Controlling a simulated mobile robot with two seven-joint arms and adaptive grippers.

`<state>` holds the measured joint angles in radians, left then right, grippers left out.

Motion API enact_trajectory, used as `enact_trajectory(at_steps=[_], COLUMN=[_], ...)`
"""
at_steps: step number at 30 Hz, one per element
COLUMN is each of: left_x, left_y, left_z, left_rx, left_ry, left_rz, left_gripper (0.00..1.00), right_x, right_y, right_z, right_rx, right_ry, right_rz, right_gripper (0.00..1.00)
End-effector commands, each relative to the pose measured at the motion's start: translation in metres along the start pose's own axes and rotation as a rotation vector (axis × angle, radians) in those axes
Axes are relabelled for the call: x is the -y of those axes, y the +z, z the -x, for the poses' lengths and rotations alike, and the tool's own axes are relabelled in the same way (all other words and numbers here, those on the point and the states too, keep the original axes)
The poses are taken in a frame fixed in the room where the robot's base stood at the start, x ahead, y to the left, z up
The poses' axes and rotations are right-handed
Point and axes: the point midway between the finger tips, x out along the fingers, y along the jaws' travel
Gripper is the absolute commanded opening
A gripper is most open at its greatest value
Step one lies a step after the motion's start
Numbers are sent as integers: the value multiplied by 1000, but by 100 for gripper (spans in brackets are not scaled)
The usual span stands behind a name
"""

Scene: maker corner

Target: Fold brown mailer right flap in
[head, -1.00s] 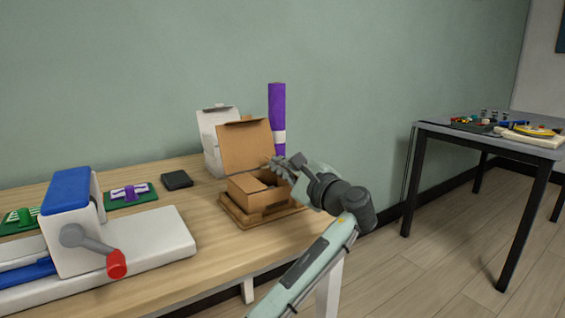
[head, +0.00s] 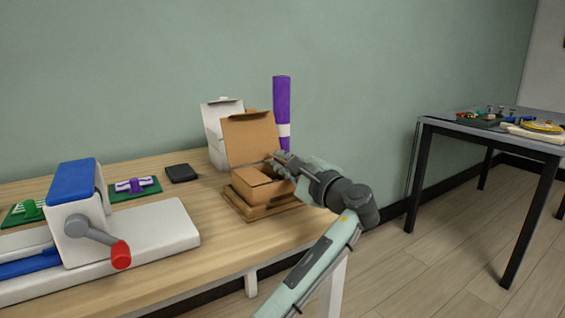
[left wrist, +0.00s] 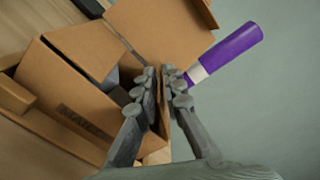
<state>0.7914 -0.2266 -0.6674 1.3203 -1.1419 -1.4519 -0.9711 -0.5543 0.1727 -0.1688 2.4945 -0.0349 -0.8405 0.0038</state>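The brown mailer (head: 265,196) is an open cardboard box on the workbench, its large lid flap (head: 250,140) standing up at the back. In the left wrist view its front wall (left wrist: 65,112) and the dark inside show. My left gripper (head: 281,161) is at the mailer's right side, with its fingers pointing toward the box. In the left wrist view its fingers (left wrist: 160,84) are close together, with the thin brown right flap (left wrist: 162,112) upright between them. The fingers hide part of the flap. My right gripper is not in view.
The mailer rests on a brown flat base (head: 240,208). A white box (head: 214,120) and a purple roll (head: 282,105) stand behind it. A black square item (head: 181,173) and a blue-and-white press with a red-tipped lever (head: 78,225) are to the left. A side table (head: 480,132) stands right.

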Motion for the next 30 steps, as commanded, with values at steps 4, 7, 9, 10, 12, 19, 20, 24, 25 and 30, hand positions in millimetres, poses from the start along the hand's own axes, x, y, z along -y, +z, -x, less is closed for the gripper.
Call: enact_trajectory(at_steps=[4, 7, 9, 10, 12, 19, 20, 24, 25, 30], left_x=[0, -1, -2, -2, -2, -2, -2, -1, -1, 1], left_y=[0, 0, 0, -1, -1, -2, -2, -1, -1, 0], left_z=[0, 0, 0, 0, 2, 30, 36, 58, 62, 77], left_rx=[0, 0, 0, 0, -1, -4, -4, -4, -3, -2], left_ry=[1, 2, 3, 3, 4, 4, 3, 1, 1, -2], left_rz=[-1, -2, -2, -3, -3, -1, -1, 0, -1, 1], left_gripper=[23, 23, 23, 23, 23, 23, 23, 23, 23, 23], right_x=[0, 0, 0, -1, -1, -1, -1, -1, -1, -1], right_y=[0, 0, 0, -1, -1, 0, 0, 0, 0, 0], right_z=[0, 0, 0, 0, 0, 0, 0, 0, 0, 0], right_rx=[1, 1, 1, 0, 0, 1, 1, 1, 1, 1], right_ry=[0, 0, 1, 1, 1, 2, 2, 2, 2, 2], right_rz=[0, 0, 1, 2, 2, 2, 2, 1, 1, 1], right_gripper=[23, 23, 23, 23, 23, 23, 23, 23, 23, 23])
